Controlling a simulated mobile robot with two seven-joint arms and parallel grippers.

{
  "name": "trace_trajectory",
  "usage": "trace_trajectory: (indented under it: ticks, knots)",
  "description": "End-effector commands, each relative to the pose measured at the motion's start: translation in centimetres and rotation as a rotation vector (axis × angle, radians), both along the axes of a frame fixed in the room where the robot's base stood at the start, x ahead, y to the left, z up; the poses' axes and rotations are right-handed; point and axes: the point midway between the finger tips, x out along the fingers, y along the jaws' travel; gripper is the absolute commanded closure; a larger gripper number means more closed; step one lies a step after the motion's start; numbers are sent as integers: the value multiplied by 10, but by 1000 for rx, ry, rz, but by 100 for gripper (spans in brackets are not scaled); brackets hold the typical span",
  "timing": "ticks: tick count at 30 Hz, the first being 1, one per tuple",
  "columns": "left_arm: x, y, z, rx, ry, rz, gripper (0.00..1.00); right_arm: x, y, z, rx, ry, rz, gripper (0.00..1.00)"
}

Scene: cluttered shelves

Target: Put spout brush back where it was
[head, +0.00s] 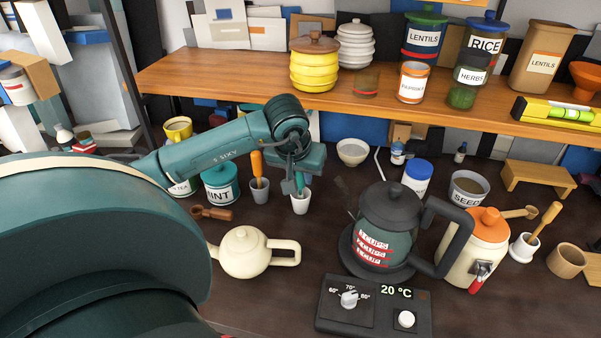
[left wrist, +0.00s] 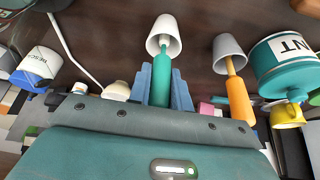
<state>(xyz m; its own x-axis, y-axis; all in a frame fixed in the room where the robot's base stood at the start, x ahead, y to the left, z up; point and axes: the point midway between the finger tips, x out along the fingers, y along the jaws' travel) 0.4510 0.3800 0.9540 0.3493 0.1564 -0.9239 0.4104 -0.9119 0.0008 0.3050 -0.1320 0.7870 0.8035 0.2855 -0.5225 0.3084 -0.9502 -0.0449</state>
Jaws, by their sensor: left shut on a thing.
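The spout brush, by its look the teal-handled tool (left wrist: 161,84), has its handle between the fingers of my left gripper (left wrist: 163,88). In the head view my left gripper (head: 296,184) points down over a small white cup (head: 301,204) and is shut on the handle. In the left wrist view the handle's thin stem runs into the mouth of that white cup (left wrist: 164,36); the brush head is hidden inside. I cannot tell whether it touches the bottom. My right gripper is not in view.
A grey cup (head: 259,191) with an orange-handled tool (head: 257,163) stands just left. A teal mint jar (head: 220,184), cream teapot (head: 243,253) and dark kettle (head: 386,235) stand around. A white bowl (head: 353,152) is behind right. The wooden shelf (head: 230,85) is above.

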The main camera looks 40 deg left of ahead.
Motion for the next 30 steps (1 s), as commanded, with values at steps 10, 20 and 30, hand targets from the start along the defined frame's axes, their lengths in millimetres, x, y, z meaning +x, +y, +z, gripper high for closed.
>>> trace_trajectory:
  ticks: [10, 20, 30]
  knots:
    - [0, 0, -5, 2, -1, 0, 100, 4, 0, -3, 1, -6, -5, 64]
    - [0, 0, -4, 0, -1, 1, 58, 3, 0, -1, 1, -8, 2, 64]
    - [-1, 0, 4, 1, -2, 0, 58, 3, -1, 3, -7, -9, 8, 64]
